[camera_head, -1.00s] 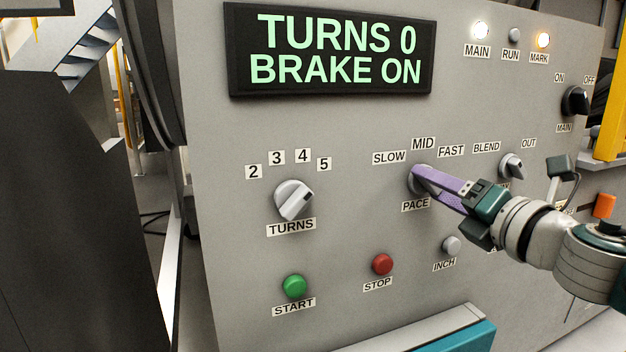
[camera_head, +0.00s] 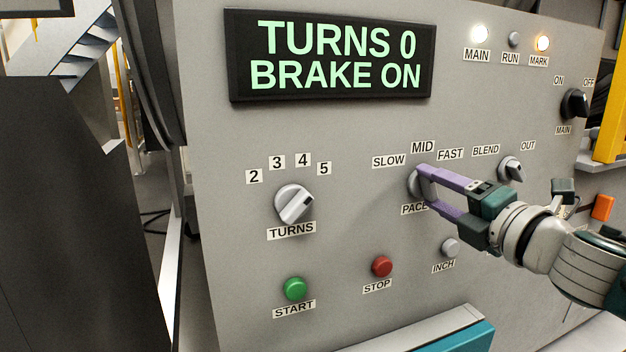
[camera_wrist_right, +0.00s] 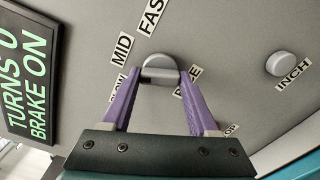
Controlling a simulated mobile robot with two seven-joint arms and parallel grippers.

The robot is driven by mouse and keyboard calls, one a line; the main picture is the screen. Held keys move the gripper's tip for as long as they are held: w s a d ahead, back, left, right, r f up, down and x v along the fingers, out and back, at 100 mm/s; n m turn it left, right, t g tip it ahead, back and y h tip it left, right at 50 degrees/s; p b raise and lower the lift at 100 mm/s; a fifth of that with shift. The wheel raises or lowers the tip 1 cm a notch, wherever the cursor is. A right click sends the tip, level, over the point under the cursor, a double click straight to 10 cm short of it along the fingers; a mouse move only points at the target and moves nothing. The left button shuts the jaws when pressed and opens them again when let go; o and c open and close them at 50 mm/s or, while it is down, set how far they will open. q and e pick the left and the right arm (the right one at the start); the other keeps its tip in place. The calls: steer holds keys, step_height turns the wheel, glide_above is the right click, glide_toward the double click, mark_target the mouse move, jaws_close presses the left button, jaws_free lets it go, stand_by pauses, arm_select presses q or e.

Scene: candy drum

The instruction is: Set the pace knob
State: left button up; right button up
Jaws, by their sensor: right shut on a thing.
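The pace knob (camera_head: 416,184) is a grey knob on the grey panel, under the labels SLOW, MID and FAST and above the label PACE. My right gripper (camera_head: 426,186) has its purple fingers on either side of the knob and is shut on it. In the right wrist view, the knob (camera_wrist_right: 160,70) sits between the two fingertips of the gripper (camera_wrist_right: 160,82). The fingers cover part of the knob and part of the PACE label, so I cannot tell exactly where the knob points. My left gripper is not in view.
The turns knob (camera_head: 294,204) is to the left. The green start button (camera_head: 294,288), red stop button (camera_head: 382,266) and grey inch button (camera_head: 450,247) are below. The blend knob (camera_head: 510,169) is close to my right arm. The display (camera_head: 330,55) reads TURNS 0, BRAKE ON.

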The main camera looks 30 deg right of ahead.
steer(key=shift+m+p, duration=0.45)
steer(key=shift+m, duration=1.65)
steer(key=o, duration=1.4)
steer(key=s, duration=0.6)
steer(key=s+a, duration=0.1)
steer(key=s, duration=0.3)
steer(key=shift+w+m, duration=0.1)
steer(key=shift+m, duration=0.3)
